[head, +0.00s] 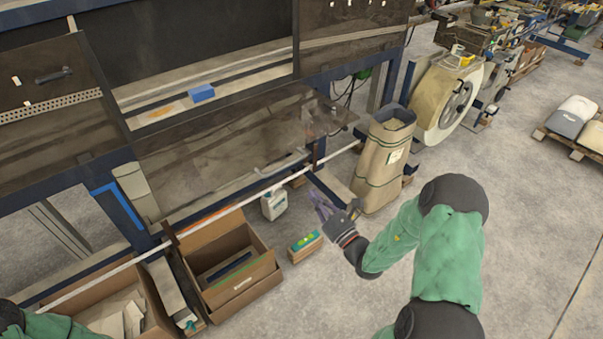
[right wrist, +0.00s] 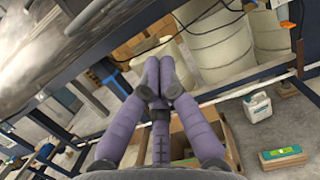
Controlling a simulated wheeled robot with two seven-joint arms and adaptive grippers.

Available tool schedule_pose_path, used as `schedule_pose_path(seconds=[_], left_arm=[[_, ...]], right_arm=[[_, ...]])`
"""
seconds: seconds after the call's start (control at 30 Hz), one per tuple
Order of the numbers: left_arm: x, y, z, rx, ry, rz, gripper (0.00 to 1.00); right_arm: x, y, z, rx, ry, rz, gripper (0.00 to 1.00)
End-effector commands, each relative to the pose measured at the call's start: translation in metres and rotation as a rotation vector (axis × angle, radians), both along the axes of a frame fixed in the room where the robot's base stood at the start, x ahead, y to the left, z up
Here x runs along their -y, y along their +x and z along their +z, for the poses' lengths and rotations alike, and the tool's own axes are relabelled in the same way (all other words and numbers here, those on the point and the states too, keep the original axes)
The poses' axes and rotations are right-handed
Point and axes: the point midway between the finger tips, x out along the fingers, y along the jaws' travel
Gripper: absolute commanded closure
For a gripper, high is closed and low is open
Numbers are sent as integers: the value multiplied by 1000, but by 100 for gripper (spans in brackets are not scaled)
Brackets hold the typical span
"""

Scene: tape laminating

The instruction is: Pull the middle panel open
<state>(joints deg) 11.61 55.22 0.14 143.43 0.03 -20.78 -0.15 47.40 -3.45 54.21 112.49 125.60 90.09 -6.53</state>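The dark, glossy middle panel (head: 235,140) slants outward below the machine's middle opening, between the left panel (head: 50,95) and the right panel (head: 350,25). Inside the opening, a blue block (head: 201,93) lies on a ledge. My right gripper (head: 320,204) is in front of the machine, right of and below the middle panel, apart from it. In the right wrist view its purple fingers (right wrist: 158,82) come together at the tips with nothing between them. Only a bit of my left arm shows at the lower left of the head view; its gripper is out of sight.
A white rail (head: 230,205) runs along the machine's front. Open cardboard boxes (head: 240,287) stand below it at the left.

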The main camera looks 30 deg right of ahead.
Motion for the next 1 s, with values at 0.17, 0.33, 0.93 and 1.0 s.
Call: schedule_pose_path(seconds=[0.17,0.33,0.93,1.0], left_arm=[[0,0,-4,0,0,0,60],[0,0,-9,0,0,0,60],[0,0,-20,0,0,0,60],[0,0,-20,0,0,0,60]], right_arm=[[-2,18,3,3,-4,3,100],[-6,48,10,4,-2,6,100],[-9,97,58,3,-1,3,100],[-8,97,60,2,0,3,100]])
